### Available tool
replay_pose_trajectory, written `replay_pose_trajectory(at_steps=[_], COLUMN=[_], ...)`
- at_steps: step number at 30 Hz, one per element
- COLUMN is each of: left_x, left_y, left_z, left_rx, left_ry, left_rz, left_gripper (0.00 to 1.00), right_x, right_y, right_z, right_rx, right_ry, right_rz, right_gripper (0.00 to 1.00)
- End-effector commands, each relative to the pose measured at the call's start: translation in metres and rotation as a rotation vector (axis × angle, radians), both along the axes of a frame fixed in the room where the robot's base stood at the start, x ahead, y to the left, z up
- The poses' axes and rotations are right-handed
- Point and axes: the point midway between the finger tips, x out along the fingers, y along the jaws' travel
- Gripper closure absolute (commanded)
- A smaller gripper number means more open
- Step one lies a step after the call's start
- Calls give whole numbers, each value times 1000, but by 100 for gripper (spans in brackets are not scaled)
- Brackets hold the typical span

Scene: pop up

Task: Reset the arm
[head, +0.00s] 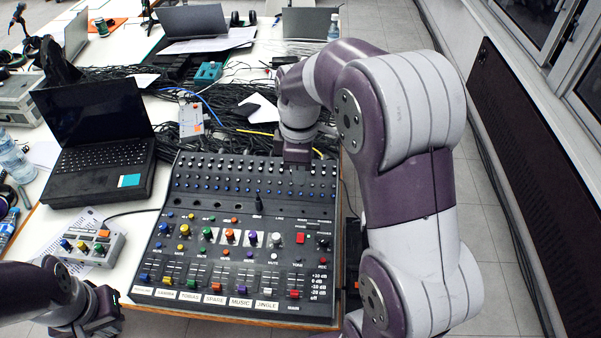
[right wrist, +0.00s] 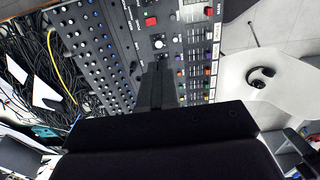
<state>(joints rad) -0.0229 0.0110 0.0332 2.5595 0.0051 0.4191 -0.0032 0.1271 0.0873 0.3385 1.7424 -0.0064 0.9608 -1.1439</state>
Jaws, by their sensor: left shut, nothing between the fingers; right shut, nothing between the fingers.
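My right arm (head: 405,130) comes in from the right and bends over the back right of a black mixing console (head: 230,210). My right gripper (head: 297,157) points down above the console's upper knob rows. In the right wrist view its fingers (right wrist: 157,75) are together with nothing between them, over the console panel (right wrist: 125,50). I cannot tell the exact gap to the panel. My left gripper (head: 105,312) is low at the bottom left, by the table's front edge, shut and empty. It is apart from the console.
An open black laptop (head: 95,140) stands left of the console. A small grey button box (head: 90,243) lies in front of it. A water bottle (head: 15,158) stands far left. Floor is clear at right.

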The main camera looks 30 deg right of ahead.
Motion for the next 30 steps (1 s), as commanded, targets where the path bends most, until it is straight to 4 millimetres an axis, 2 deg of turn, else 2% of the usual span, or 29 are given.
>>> replay_pose_trajectory(at_steps=[2,17,19,21,23,27,30], left_x=[0,0,0,0,0,0,0], left_y=[0,0,0,0,0,0,0], left_z=[5,3,3,3,3,3,3], left_rx=[0,0,0,0,0,0,0], left_ry=[0,1,1,1,1,1,1], left_rz=[0,0,0,0,0,0,0], left_gripper=[100,100,100,100,100,100,100], right_x=[-1,-1,1,5,-3,-51,-88], right_y=[0,0,0,0,1,22,37], right_z=[5,4,4,0,-13,-43,-56], right_rx=[1,0,0,2,10,53,74], right_ry=[1,0,-7,-42,-63,-109,-114], right_rz=[0,-2,-48,-193,-390,-858,-1024], right_gripper=[100,100,100,100,100,100,100])
